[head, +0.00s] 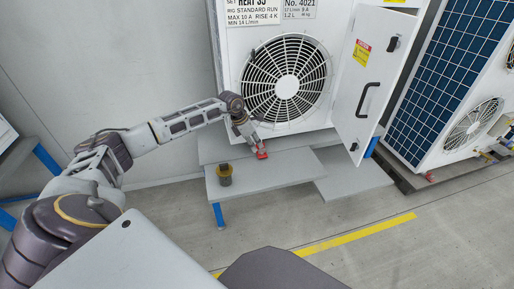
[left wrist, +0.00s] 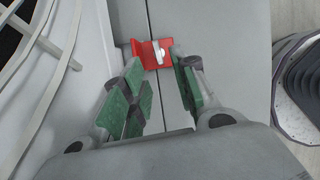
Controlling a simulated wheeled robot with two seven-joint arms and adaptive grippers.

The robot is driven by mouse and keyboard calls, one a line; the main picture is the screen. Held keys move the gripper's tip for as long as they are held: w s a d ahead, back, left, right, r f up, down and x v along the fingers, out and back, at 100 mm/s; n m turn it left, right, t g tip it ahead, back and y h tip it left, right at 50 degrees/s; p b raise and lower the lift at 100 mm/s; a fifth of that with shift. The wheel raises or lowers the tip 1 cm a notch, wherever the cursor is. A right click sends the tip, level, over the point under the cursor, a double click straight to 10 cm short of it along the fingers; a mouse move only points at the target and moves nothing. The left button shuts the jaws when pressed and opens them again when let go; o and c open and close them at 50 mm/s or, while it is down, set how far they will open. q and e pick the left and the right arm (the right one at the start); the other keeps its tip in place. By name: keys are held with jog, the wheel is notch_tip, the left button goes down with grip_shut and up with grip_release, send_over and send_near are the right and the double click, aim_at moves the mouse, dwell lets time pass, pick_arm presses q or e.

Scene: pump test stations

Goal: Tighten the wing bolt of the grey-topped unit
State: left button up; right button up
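A red bracket (head: 262,155) sits on a grey step in front of the white fan unit (head: 228,50). In the left wrist view the red bracket (left wrist: 138,50) carries a small silver wing bolt (left wrist: 159,53). My left gripper (head: 257,146) reaches down to the bracket. In the left wrist view its green-padded fingers (left wrist: 158,66) are apart, with the wing bolt just ahead of and between their tips. I see no clear contact with the bolt. The top of the fan unit is out of view, so its colour does not show. My right gripper is not in view.
A dark round item with a yellowish top (head: 225,175) stands on the grey step (head: 240,187) beside the bracket. The unit's white door (head: 366,75) hangs open to the right. Another unit with a blue panel (head: 440,80) stands farther right. The floor in front is clear.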

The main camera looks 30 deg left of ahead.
pick_arm(q)
jog(key=v, duration=0.7)
jog(key=shift+s+r, duration=0.1)
jog(key=shift+s, duration=0.05)
